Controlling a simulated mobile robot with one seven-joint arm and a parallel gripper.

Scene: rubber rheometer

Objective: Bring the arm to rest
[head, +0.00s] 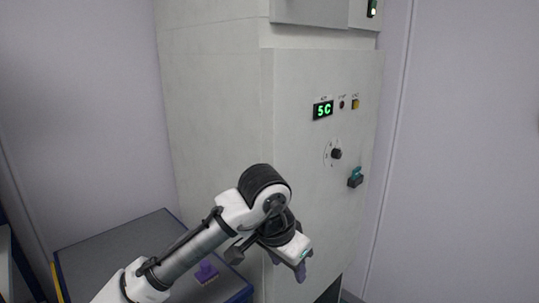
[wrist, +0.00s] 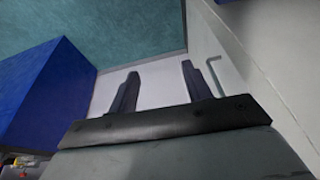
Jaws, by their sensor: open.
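My arm, white with black joints, reaches up from the lower left of the head view and bends down at its wrist in front of the grey cabinet (head: 225,120). My gripper (head: 290,263) hangs low before the cabinet's lower front, pointing downward. In the wrist view my gripper (wrist: 160,70) shows two dark fingers spread apart with nothing between them. A pale surface lies behind the fingers. My gripper appears to hold nothing and to touch nothing, though its exact distance from the cabinet is hard to tell.
The cabinet front has a green display (head: 323,110), a black knob (head: 336,154) and a teal handle (head: 355,177). A grey-topped table (head: 110,250) stands lower left, with a purple object (head: 206,272) on it. A blue block (wrist: 45,95) is close left in the wrist view.

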